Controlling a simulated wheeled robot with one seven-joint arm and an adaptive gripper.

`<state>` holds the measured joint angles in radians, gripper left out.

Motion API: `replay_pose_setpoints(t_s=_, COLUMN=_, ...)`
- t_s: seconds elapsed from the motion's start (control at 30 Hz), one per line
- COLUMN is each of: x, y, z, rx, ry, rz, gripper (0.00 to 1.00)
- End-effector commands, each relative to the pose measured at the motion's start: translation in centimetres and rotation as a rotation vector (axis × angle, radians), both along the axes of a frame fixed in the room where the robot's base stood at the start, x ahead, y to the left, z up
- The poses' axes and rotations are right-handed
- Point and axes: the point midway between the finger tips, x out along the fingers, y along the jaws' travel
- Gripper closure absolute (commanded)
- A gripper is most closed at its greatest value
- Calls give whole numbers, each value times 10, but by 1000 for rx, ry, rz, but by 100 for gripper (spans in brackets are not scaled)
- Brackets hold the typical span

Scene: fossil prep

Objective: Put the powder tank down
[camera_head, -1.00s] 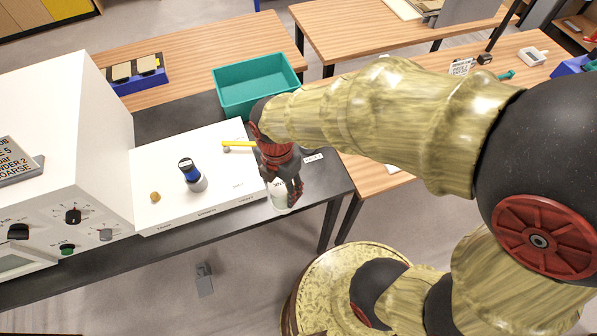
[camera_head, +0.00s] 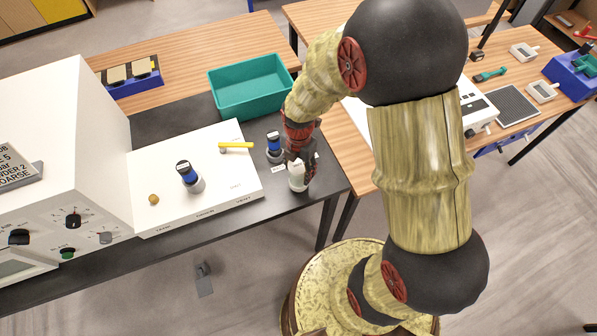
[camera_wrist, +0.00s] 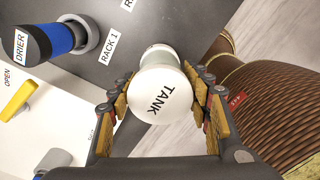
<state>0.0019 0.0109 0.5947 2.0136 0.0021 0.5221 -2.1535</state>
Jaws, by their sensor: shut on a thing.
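The powder tank (camera_head: 298,179) is a white bottle with TANK on its round top, and its top faces me in the wrist view (camera_wrist: 163,97). My gripper (camera_head: 300,160) is shut on it, with one finger on each side. The tank is at the right end of the dark bench (camera_head: 318,187), close to the front edge. In the wrist view its far end is mostly hidden, and I cannot tell whether it touches the bench.
A blue and black drier (camera_wrist: 55,40) stands beside the RACK 1 label (camera_wrist: 111,40), near the tank. A white panel (camera_head: 225,190) with a yellow-handled valve (camera_head: 236,145) and another blue-topped cylinder (camera_head: 190,177) lies left. A teal bin (camera_head: 250,88) is behind.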

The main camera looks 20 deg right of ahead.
Motion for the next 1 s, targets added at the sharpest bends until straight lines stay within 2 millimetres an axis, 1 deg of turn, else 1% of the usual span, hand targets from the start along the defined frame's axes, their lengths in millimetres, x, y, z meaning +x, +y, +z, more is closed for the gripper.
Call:
replay_pose_setpoints(t_s=0.03, x=-2, y=0, z=-8, rx=0, ry=6, rz=0, gripper=100)
replay_pose_setpoints(t_s=0.13, x=-1, y=0, z=-19, rx=0, ry=4, rz=1, gripper=100)
replay_pose_setpoints(t_s=0.5, x=-1, y=1, z=-24, rx=-1, ry=1, rz=1, gripper=100)
replay_pose_setpoints(t_s=0.53, x=-1, y=1, z=-25, rx=0, ry=1, rz=1, gripper=51)
replay_pose_setpoints(t_s=0.83, x=-1, y=1, z=-23, rx=0, ry=1, rz=1, gripper=34)
replay_pose_setpoints(t_s=1.0, x=-1, y=1, z=-23, rx=0, ry=1, rz=1, gripper=33)
